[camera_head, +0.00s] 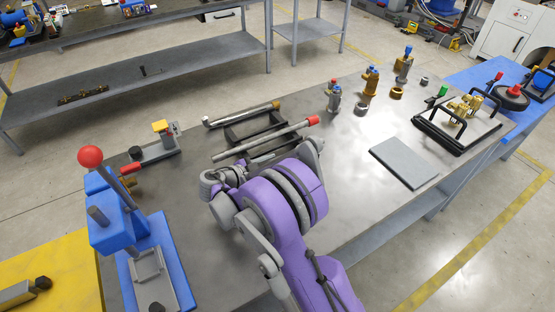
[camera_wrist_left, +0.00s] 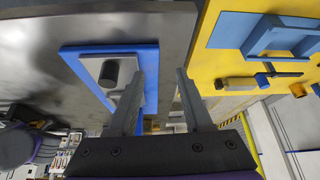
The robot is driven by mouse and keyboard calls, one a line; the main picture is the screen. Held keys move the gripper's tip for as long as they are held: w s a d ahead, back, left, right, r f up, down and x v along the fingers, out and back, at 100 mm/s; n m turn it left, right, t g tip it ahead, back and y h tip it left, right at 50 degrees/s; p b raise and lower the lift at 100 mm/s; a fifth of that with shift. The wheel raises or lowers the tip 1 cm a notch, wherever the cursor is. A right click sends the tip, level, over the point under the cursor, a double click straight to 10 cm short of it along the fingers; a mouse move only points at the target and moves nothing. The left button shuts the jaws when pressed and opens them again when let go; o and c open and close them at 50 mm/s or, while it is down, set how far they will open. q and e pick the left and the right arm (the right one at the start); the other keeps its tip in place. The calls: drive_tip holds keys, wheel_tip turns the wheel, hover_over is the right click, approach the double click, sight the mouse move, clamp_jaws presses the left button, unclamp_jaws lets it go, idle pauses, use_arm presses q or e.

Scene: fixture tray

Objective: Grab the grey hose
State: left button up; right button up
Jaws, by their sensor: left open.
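Two long grey tube-like pieces lie across a black rack (camera_head: 233,137) on the metal table. One is a straight grey tube with a red end (camera_head: 265,140); the other is a grey tube with a brass-coloured end (camera_head: 240,115). I cannot tell for sure which is the grey hose. My left gripper (camera_wrist_left: 155,85) is open and empty in the left wrist view, near a blue fixture base with a black knob (camera_wrist_left: 85,58). The grey tubes are not seen there. A purple arm of mine covers the table in front of the rack in the head view; no gripper fingers can be made out on it.
A blue press with a red ball handle (camera_head: 108,225) stands at the left front. A yellow table (camera_head: 60,265) adjoins on the left. Metal fittings (camera_head: 370,82), a grey plate (camera_head: 404,162) and a black-handled tray (camera_head: 455,133) occupy the right side.

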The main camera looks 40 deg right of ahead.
clamp_jaws()
idle(0.4)
